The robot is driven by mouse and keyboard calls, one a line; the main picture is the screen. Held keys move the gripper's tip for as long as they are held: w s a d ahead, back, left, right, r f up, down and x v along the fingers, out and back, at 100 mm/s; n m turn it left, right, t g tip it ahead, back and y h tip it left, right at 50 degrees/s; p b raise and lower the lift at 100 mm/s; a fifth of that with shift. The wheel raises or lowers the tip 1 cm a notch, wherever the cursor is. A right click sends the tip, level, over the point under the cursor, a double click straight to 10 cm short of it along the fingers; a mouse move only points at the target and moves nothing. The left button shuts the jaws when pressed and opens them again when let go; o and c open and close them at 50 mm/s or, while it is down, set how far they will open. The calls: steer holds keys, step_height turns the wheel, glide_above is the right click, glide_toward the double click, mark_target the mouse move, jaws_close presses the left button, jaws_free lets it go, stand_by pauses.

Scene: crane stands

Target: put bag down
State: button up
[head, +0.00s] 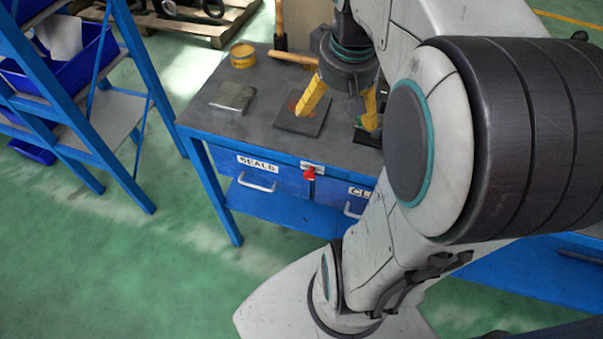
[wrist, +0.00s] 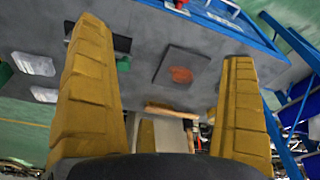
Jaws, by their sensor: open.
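My gripper (head: 335,116) is open above the workbench, its two yellow fingers spread wide with nothing between them. A dark square flat piece (head: 298,125) with an orange-brown patch lies on the bench under the left finger. It shows between the fingers in the wrist view (wrist: 163,73). A flat silvery packet that looks like a bag (head: 232,96) lies on the bench to the left of it, apart from my gripper. In the wrist view, two pale, shiny bag-like packets lie left of the left finger, one (wrist: 33,64) above the other (wrist: 45,95). I cannot tell which is the task's bag.
The grey bench top (head: 215,125) has blue drawers, one labelled SEALS (head: 258,172). A yellow tin (head: 242,56) and a wooden-handled tool (head: 292,57) are at the back. A blue shelf rack (head: 110,130) stands left. Green floor is clear between rack and bench.

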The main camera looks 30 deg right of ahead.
steer(key=s+a+f+n, duration=0.1)
steer(key=s+a+f, duration=0.1)
steer(key=a, duration=0.4)
steer(key=s+a+f+n+t+y, duration=0.1)
steer(key=s+a+f+n, duration=0.1)
steer(key=s+a, duration=0.3)
steer(key=shift+s+a+f, duration=0.15)
steer(key=shift+a+f, duration=0.15)
steer(key=shift+a, duration=0.6)
steer(key=shift+d, duration=0.15)
